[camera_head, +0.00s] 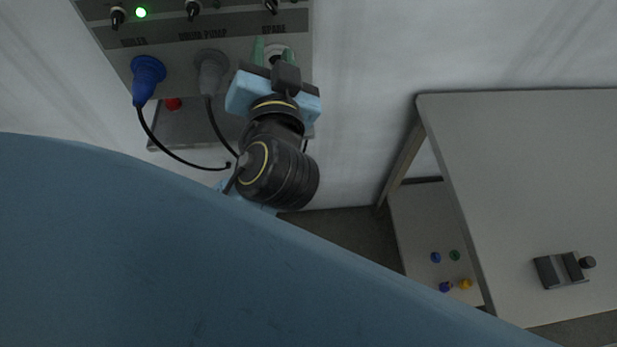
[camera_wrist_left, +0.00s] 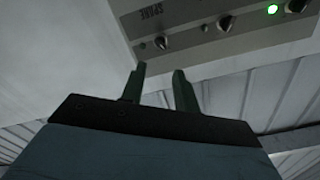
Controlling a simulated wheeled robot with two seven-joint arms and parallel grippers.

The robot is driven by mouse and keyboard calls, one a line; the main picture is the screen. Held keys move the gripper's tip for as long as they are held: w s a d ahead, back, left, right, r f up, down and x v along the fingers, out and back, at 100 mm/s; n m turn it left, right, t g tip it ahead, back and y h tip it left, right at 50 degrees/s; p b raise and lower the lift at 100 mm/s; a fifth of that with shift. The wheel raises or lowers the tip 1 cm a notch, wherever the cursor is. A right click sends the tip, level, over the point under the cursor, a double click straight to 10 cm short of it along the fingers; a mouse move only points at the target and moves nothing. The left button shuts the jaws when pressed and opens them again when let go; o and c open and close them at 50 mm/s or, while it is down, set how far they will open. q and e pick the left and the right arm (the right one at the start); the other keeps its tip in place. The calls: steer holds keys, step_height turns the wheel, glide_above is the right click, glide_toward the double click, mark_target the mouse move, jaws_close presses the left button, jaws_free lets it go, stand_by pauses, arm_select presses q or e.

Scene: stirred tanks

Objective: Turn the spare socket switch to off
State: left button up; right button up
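The spare socket switch (camera_head: 270,6) is a dark knob at the top edge of the head view, on the grey panel (camera_head: 165,38). In the left wrist view the spare switch (camera_wrist_left: 161,43) shows beside the SPARE label, with a small unlit lamp next to it. My left gripper (camera_head: 274,52) is in front of the panel, below the switch in the head view, partly covering the spare socket (camera_head: 283,50). In the wrist view its two fingers (camera_wrist_left: 158,78) are apart with nothing between them, and the switch lies beyond the tips. My right gripper is out of view.
The boiler switch (camera_head: 117,16), with a lit green lamp (camera_head: 141,12), and the dosing pump switch (camera_head: 192,9) share the panel. A blue plug (camera_head: 147,75) and a grey plug (camera_head: 211,71) trail cables near my arm. A table (camera_head: 530,170) stands right.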

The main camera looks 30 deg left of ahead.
arm_select(q)
steer(key=w+d+f+m+g+h, duration=0.1)
steer(key=d+f+m+g+h, duration=0.1)
steer(key=f, duration=1.5)
steer(key=w+d+f+m+g+h, duration=0.1)
steer(key=d+f+m+g+h, duration=0.1)
steer(key=f, duration=1.6)
steer(key=m+g+h, duration=0.1)
steer(key=m+h, duration=0.1)
steer(key=m, duration=0.1)
steer(key=shift+w+d+b, duration=0.2)
steer(key=shift+w+b, duration=0.05)
steer(key=shift+b, duration=0.15)
steer(key=shift+f, duration=0.15)
